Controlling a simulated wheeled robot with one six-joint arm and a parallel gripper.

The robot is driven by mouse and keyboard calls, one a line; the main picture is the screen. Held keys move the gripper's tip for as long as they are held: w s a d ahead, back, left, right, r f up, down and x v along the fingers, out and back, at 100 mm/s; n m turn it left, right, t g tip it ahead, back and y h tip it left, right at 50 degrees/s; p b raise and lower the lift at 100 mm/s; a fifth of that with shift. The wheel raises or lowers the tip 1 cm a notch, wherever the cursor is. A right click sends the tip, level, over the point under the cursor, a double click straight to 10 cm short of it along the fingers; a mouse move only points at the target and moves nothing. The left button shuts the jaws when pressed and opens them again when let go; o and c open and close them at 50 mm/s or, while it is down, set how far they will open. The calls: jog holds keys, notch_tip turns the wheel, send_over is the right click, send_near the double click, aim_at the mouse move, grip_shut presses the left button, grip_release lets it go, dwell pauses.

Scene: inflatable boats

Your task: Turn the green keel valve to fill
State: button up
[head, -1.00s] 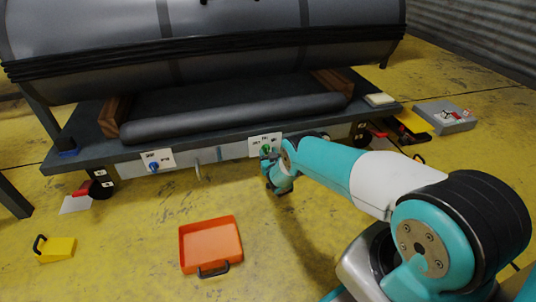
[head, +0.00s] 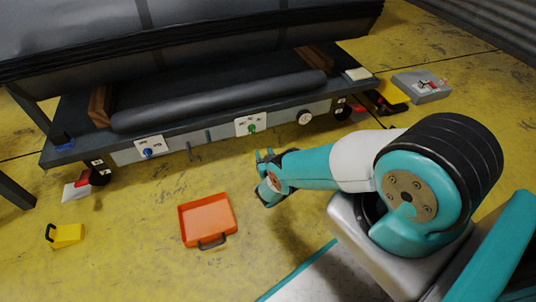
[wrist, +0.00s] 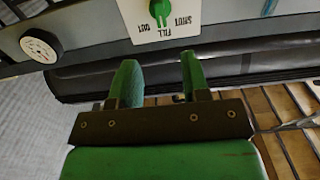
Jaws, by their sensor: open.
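The green keel valve (head: 252,129) sits on a white plate (head: 243,120) on the front edge of the dark bench. The wrist view shows the valve (wrist: 160,9) at the top edge, partly cut off. Its plate appears upside down there, with SHUT, FILL and OUT lettering; the handle's narrow end lies toward FILL. My gripper (head: 262,178) is in front of and below the plate, apart from the valve. In the wrist view its two green fingers (wrist: 160,80) are spread with nothing between them.
A blue valve (head: 147,152) on another white plate is to the left, and a round gauge (head: 305,118) to the right. A grey case (head: 421,87) lies at the right.

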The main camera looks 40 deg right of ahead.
jog(key=shift+p+v, duration=0.95)
jog(key=shift+v, duration=1.45)
